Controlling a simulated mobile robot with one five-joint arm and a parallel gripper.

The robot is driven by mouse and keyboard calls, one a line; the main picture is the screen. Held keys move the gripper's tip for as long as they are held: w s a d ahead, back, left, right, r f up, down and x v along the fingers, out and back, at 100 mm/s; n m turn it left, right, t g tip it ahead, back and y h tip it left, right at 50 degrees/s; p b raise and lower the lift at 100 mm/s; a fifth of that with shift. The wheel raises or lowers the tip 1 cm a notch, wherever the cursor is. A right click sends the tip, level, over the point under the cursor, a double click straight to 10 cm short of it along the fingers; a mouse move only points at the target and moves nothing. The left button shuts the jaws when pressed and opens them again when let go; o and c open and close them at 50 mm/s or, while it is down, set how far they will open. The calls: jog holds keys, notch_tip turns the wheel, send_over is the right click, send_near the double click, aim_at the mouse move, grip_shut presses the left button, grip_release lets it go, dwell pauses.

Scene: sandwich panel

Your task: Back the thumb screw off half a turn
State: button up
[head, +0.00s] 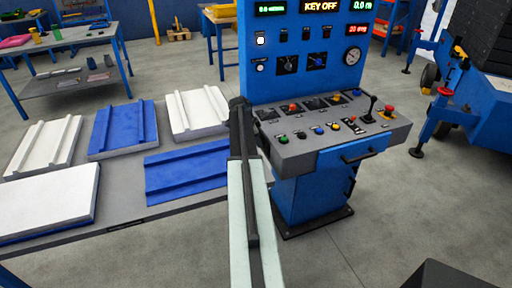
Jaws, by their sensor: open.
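I cannot pick out a thumb screw for certain in the head view. The blue control console (306,185) stands right of centre, with a sloped grey desk of coloured buttons, knobs and a black joystick (370,108). A red knob-like part (445,91) shows on the blue machine at the right; I cannot tell if it is a screw. My gripper (238,102) is at the end of my raised arm, in front of the desk's left edge in the picture. It is open, its fingers are small and dark, and I see nothing between them.
A grey table (140,219) at the left carries white and blue ribbed panels. The blue wheeled machine (478,98) stands at the right. A workbench (62,38) with small items is at the back left. Grey floor (390,215) is free right of the console.

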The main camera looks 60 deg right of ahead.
jog(key=shift+s+d+f, duration=0.1)
jog(key=shift+d+f, duration=0.1)
jog(key=shift+f, duration=0.15)
grip_shut()
jog(key=shift+w+d+g+y+p, duration=0.3)
jog(key=shift+w+d+g+y, duration=0.15)
jog(key=shift+g, duration=0.25)
jog(key=shift+n+g+y, duration=0.3)
jog(key=shift+g+y, duration=0.35)
jog(key=shift+g, duration=0.05)
jog(key=shift+s+a+g, duration=0.1)
jog(key=shift+a+g, duration=0.1)
jog(key=shift+g, duration=0.1)
grip_release()
